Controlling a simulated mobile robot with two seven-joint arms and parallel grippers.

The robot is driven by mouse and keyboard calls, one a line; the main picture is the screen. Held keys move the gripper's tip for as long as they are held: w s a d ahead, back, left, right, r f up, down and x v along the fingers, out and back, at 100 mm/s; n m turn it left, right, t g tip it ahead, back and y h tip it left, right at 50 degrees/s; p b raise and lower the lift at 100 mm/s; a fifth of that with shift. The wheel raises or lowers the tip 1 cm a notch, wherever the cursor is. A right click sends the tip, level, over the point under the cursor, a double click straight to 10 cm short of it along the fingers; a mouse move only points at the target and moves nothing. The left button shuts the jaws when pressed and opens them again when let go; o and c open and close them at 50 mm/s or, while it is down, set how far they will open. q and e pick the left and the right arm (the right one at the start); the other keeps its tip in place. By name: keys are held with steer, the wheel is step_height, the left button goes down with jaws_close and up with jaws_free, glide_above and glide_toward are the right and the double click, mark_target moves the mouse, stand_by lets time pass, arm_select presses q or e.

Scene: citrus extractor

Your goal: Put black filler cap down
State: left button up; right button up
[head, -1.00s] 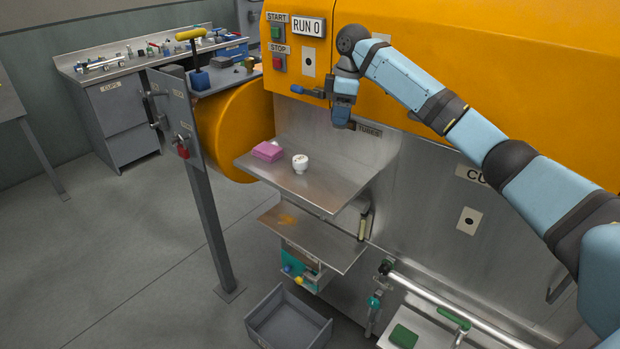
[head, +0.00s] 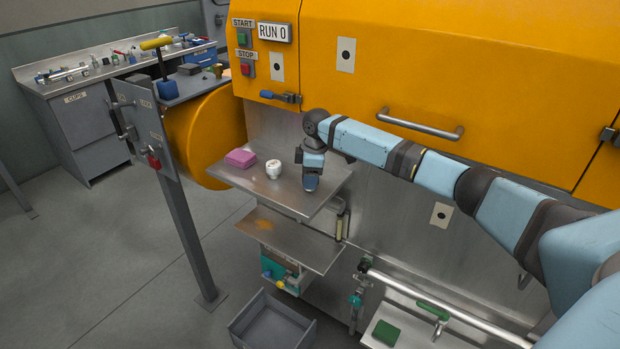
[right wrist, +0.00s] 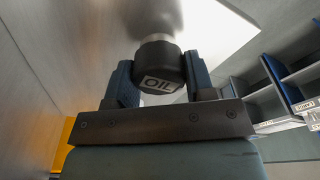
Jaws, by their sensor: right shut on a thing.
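The black filler cap (right wrist: 160,62), labelled OIL, is between the two fingers of my right gripper (right wrist: 158,82) in the right wrist view. The gripper is shut on it. In the head view my right gripper (head: 311,183) points down at the right end of the upper steel shelf (head: 240,182), close to its surface. The cap is hidden there, and I cannot tell whether it touches the shelf. My left gripper is not in view.
A pink block (head: 240,158) and a small white cup-like item (head: 273,169) stand on the shelf, left of my right gripper. A lower shelf (head: 290,240) lies beneath. A grey bin (head: 272,322) stands on the floor. The orange machine cover (head: 400,70) rises behind.

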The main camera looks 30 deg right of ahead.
steer(key=shift+f, duration=0.45)
steer(key=o, duration=1.4)
steer(key=shift+f, duration=0.1)
steer(key=shift+c, duration=0.2)
